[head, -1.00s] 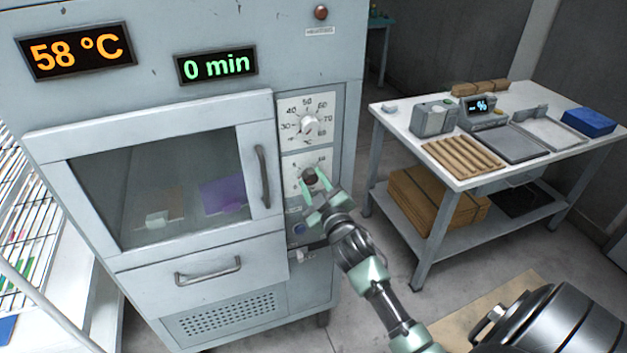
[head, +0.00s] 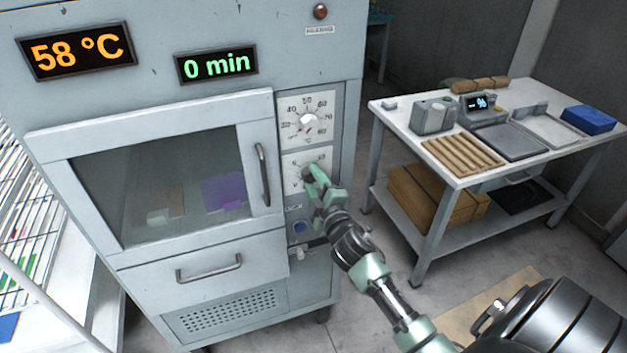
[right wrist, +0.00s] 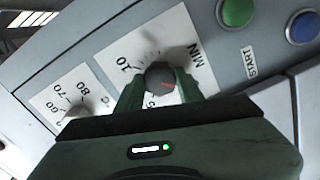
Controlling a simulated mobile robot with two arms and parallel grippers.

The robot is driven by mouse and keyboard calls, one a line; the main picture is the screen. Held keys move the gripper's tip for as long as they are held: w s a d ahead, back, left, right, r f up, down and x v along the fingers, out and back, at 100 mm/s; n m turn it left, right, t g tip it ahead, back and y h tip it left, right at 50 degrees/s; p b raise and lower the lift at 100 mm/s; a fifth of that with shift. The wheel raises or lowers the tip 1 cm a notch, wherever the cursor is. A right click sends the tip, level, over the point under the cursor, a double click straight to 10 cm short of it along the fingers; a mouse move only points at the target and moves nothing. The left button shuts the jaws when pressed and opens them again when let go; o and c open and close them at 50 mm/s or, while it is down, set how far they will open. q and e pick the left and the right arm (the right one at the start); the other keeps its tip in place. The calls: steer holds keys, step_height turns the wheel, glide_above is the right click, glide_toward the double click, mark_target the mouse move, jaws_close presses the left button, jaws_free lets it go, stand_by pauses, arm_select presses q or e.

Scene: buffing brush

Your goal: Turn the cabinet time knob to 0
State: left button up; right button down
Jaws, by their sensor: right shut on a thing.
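The cabinet (head: 190,95) fills the left of the head view, its door shut. Its green display (head: 216,65) reads 0 min. In the head view my right gripper (head: 314,178) covers most of the knob. My left gripper is not in view.
The temperature dial (head: 306,123) sits just above, and the orange display (head: 76,50) reads 58 °C. A blue button (head: 300,227) is below the time dial. A white-topped table (head: 445,155) with devices and trays stands at the right.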

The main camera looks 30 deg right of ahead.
stand_by(0.4)
steer(key=c, duration=0.9)
jaws_free()
steer(key=b+v, duration=0.1)
steer(key=v, duration=0.6)
steer(key=shift+s+b, duration=0.35)
steer(key=shift+b, duration=0.05)
steer(key=shift+a, duration=0.1)
